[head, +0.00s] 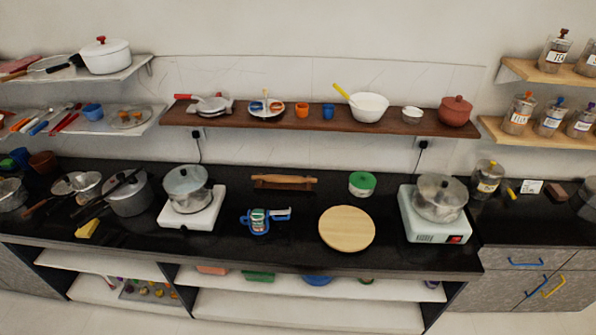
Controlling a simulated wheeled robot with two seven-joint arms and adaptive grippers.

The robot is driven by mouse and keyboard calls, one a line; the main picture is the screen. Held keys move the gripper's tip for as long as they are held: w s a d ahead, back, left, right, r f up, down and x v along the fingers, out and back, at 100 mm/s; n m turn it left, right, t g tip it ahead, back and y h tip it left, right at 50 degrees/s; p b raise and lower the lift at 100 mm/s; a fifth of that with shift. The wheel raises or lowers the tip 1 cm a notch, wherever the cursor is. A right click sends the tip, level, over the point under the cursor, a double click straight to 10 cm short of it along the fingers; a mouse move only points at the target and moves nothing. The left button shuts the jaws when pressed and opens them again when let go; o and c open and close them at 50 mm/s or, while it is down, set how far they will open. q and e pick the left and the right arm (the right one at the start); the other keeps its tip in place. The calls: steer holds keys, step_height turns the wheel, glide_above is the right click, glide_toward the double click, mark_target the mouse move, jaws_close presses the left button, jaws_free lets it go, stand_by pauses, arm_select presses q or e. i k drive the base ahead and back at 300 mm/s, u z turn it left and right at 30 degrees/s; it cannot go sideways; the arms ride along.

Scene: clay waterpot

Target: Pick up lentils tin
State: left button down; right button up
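I cannot tell for certain which container is the lentils tin, as most labels are too small to read. Candidates are the labelled jars on the right shelves, among them a jar (518,117) with an orange top, a jar (550,121) with a blue top and a jar (582,124) at the right edge. A jar reading TEA (554,54) stands on the shelf above. A labelled jar (487,182) stands on the counter right of the right stove. A green and white round tin (362,184) stands mid-counter. Neither gripper is in view.
The black counter (300,225) holds a left stove (191,213) and right stove (434,225) with pots, a round wooden board (347,229), a rolling pin (284,182) and a blue grater-like item (265,220). A brown shelf (330,121) overhangs the back. Drawers (525,262) are below right.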

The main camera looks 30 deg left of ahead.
mark_target(257, 216)
steer(key=u, duration=1.35)
